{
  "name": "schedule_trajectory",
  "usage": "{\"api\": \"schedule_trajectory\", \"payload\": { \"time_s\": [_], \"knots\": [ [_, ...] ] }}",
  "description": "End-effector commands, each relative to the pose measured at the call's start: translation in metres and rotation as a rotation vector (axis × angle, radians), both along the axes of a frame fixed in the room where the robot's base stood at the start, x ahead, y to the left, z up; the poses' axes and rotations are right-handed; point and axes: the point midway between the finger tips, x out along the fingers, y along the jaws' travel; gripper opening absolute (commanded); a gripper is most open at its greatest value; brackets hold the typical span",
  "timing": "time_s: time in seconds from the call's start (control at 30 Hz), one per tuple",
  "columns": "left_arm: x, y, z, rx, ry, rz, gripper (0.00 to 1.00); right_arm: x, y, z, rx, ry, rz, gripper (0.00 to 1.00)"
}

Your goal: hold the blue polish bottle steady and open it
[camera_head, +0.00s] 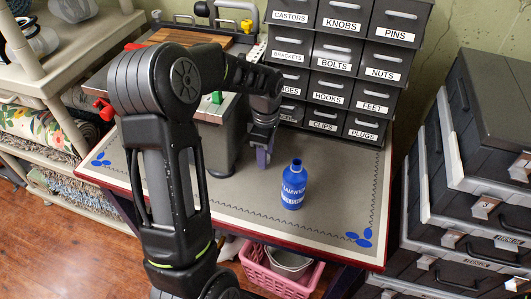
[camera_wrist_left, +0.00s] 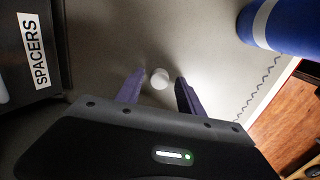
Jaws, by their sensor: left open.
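The blue polish bottle (camera_head: 293,187) stands upright on the grey tabletop, with white lettering and a narrow neck. No cap shows on its neck. Its blue side with a white band also shows at the upper right of the left wrist view (camera_wrist_left: 285,26). My left gripper (camera_head: 262,158) points down at the tabletop, left of and behind the bottle, apart from it. In the left wrist view its purple fingers (camera_wrist_left: 158,88) are spread. A small round white piece (camera_wrist_left: 160,78), perhaps a cap, shows between the fingers; whether they touch it is unclear. My right gripper is not in view.
Labelled drawers (camera_head: 332,75) stand at the back of the table (camera_head: 240,203). A grey box-shaped machine (camera_head: 219,140) is close left of my gripper. Dark cases (camera_head: 470,180) are stacked at the right. The tabletop right of the bottle is clear.

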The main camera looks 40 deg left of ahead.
Motion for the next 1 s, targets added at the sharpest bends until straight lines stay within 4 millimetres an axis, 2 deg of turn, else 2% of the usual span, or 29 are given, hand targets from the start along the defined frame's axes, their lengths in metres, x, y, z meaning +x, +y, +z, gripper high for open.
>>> {"api": "schedule_trajectory", "payload": {
  "time_s": [0.17, 0.5, 0.6, 0.77, 1.0],
  "knots": [
    [0.002, 0.001, 0.024, 0.002, -0.007, -0.001, 0.45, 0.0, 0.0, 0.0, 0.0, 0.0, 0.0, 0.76],
    [0.001, 0.0, 0.093, 0.001, -0.005, 0.0, 0.45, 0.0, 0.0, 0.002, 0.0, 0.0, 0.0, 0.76],
    [0.001, 0.0, 0.107, 0.001, -0.004, 0.0, 0.45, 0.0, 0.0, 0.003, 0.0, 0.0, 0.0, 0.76],
    [0.001, 0.0, 0.119, 0.001, -0.003, 0.0, 0.45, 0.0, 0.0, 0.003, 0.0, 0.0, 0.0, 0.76],
    [0.001, 0.0, 0.119, 0.001, -0.002, 0.0, 0.45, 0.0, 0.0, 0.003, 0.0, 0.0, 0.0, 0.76]
  ]
}}
